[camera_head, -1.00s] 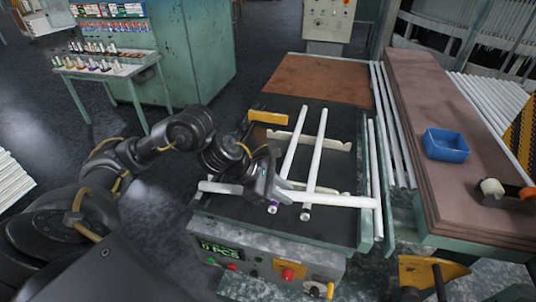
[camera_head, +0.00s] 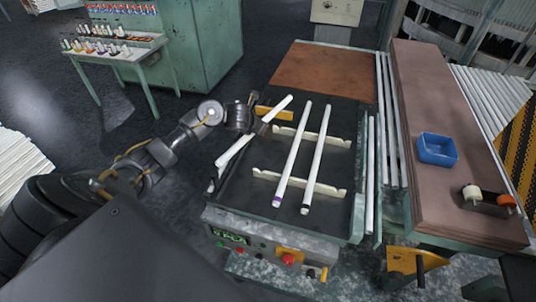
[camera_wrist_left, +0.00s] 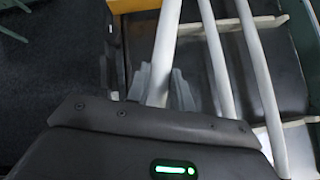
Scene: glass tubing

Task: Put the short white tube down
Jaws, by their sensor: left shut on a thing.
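The short white tube (camera_head: 235,150) is held at a slant by my left gripper (camera_head: 260,130), at the left side of the dark-topped bench (camera_head: 335,222). The gripper is shut around the tube's middle and hides part of it. In the left wrist view the tube (camera_wrist_left: 166,45) runs up from between the fingers (camera_wrist_left: 160,85). Two longer white tubes, one with a purple end (camera_head: 292,155) and one to its right (camera_head: 317,155), lie side by side across cream notched supports (camera_head: 265,177). I cannot tell whether the held tube touches anything. My right gripper is not in view.
A yellow block (camera_head: 277,113) sits at the bench's back left, close to the held tube. A brown-topped table (camera_head: 425,95) with a blue bin (camera_head: 437,149) stands right. A control panel (camera_head: 260,245) with buttons is at the front. Dark bench top right of the tubes is bare.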

